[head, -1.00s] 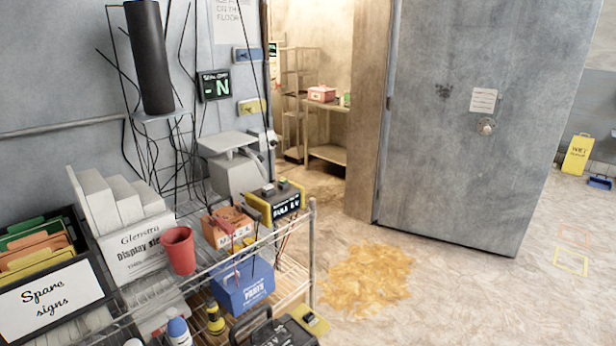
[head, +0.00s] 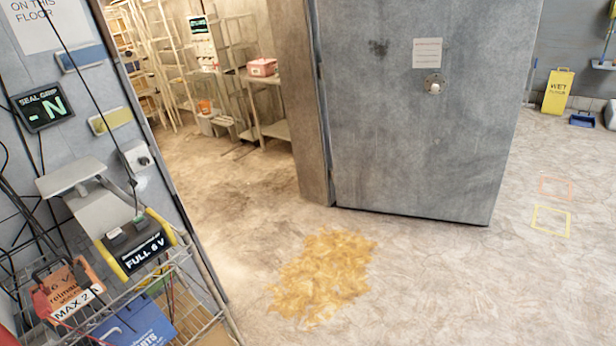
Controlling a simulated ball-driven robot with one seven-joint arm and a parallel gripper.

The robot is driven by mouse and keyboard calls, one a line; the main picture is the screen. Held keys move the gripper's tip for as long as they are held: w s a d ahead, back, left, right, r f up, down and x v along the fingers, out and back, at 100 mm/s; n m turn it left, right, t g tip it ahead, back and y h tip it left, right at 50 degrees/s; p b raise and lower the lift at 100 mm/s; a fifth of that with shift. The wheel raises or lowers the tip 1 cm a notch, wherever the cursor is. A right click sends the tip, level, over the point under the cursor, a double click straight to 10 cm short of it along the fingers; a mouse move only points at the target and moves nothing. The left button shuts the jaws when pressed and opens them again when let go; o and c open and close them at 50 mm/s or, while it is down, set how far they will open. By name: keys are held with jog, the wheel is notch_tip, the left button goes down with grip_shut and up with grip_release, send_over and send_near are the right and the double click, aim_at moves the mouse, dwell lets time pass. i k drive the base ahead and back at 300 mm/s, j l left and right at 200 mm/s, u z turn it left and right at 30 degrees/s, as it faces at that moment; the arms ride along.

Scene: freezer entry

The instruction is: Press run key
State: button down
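No key with a readable "run" label shows. At the lower left, a yellow and black unit (head: 137,248) has a lit display reading "FULL 6 V" and small blocks (head: 126,231) on top that may be keys; their marks are too small to read. On the wall are a dark "SEAL GRIP" display (head: 43,108) showing "-N", a blue plate (head: 79,57), a yellow plate (head: 110,120) and a white box with a round dark knob (head: 138,157).
A wire rack (head: 205,305) at lower left holds an orange "MAX 2" box (head: 62,288) and a blue box (head: 140,325). A yellow-brown patch (head: 322,272) covers the floor before the doorway. The grey door (head: 420,130) stands open. Floor at right is largely clear.

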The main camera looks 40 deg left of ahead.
aim_at(137, 218)
jog(key=i+u, duration=0.2)
jog(key=i, duration=0.45)
jog(key=i+l+u, duration=0.25)
jog(key=i, duration=0.35)
jog(key=i+j+u, duration=0.15)
jog(key=u, duration=0.35)
jog(key=i+u, duration=0.65)
jog(key=u, duration=0.3)
jog(key=i+l+u, duration=0.2)
jog(key=u, duration=0.3)
jog(key=i+u, duration=0.4)
